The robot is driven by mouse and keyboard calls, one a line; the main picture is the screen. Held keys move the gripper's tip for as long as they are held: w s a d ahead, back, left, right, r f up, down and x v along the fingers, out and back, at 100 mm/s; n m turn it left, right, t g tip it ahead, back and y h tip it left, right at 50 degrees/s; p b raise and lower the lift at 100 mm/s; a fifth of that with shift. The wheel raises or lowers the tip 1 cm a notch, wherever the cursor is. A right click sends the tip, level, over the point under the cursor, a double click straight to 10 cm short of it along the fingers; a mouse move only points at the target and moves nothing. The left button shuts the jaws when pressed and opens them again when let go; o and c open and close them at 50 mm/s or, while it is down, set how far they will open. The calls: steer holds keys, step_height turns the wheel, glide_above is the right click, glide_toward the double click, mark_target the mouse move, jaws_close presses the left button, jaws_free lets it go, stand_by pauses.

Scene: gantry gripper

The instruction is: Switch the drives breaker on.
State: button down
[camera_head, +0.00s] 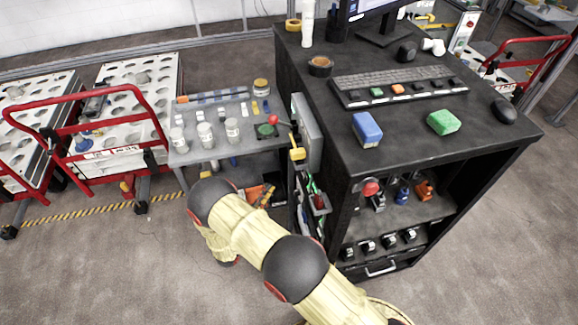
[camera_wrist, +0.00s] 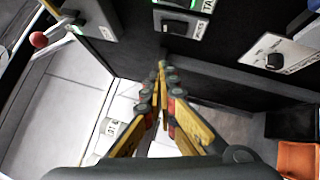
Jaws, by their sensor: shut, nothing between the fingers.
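My gripper (camera_wrist: 162,68) is shut and empty in the wrist view, its yellow fingers together in front of a dark panel (camera_wrist: 225,42). A black switch on a pale plate (camera_wrist: 178,24) sits just beyond the fingertips, with a partly cut-off label. I see no clear contact. In the head view my arm reaches toward the desk's left side; the gripper cannot be made out clearly.
A red ball knob (camera_wrist: 38,40) is at the wrist view's left. An orange bin (camera_wrist: 298,160) is at lower right. In the head view, a grey box (camera_head: 307,133) is on the black desk's (camera_head: 470,155) side, beside a low bench (camera_head: 190,155) with jars.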

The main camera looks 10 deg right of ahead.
steer(key=shift+w+d, duration=0.1)
steer(key=s+d+b+x, duration=0.1)
steer(key=x, duration=0.5)
steer(key=s+b+x, duration=0.1)
steer(key=x, duration=0.5)
steer(key=shift+w+d+r+b, duration=0.25)
steer(key=shift+d+r+b, duration=0.1)
steer(key=shift+d, duration=0.3)
steer(key=shift+d+r+m+g+y+p, duration=0.35)
steer(key=shift+d+m+g+p, duration=0.15)
steer(key=shift+m, duration=0.1)
steer(key=shift+a, duration=0.15)
